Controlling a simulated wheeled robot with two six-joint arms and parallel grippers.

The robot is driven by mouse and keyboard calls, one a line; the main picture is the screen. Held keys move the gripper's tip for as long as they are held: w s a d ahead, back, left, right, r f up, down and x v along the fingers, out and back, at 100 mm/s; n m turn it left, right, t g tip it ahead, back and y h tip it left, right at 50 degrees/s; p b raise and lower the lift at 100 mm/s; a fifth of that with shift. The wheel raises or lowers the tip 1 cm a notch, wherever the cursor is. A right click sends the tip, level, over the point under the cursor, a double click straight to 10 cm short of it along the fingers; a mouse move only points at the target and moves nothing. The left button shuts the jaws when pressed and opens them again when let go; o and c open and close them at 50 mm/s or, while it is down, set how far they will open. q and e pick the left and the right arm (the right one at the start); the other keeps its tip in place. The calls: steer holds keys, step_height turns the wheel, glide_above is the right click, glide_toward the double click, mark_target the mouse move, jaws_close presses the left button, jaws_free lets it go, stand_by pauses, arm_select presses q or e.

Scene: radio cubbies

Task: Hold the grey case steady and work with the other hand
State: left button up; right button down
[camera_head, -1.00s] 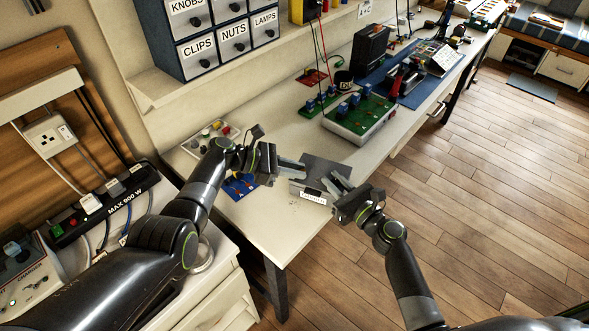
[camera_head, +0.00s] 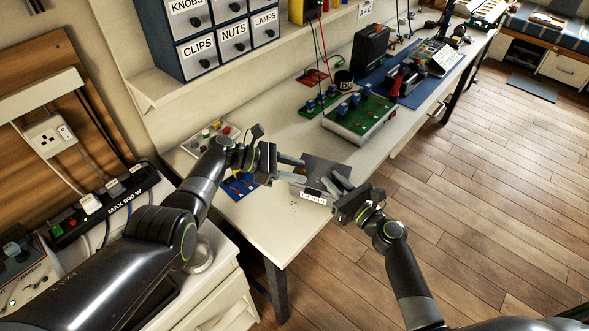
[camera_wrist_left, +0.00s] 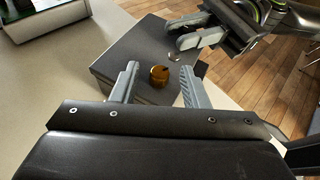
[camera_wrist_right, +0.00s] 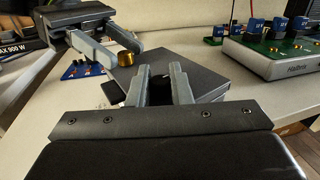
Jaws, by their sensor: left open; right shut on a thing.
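The grey case (camera_head: 325,167) lies on the white bench near its front edge, a pale label on its near side. A small brass knob (camera_wrist_left: 160,76) is at the case, seen between the fingers of my left gripper (camera_wrist_left: 157,88). My left gripper (camera_head: 298,169) is open, and I cannot tell if its fingers touch the knob. The gripped part is mostly hidden by the fingers.
A green circuit board box (camera_head: 360,118) stands behind the case, with a blue mat (camera_head: 420,92) beyond. A blue card (camera_head: 240,186) and a parts tray (camera_head: 208,139) lie left of the case. Bare bench (camera_head: 275,225) shows in front.

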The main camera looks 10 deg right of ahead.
arm_select(q)
steer(key=shift+a, duration=0.15)
steer(key=v, duration=1.1)
steer(key=shift+a, duration=0.35)
steer(key=shift+w, duration=0.1)
step_height(320, 180, up, 8)
steer(key=m+t+y, duration=0.2)
steer(key=m+y, duration=1.1)
steer(key=m, duration=0.5)
glide_above(299, 171)
steer(key=f, duration=1.1)
steer(key=shift+d+f, duration=0.15)
steer(key=shift+d, duration=0.1)
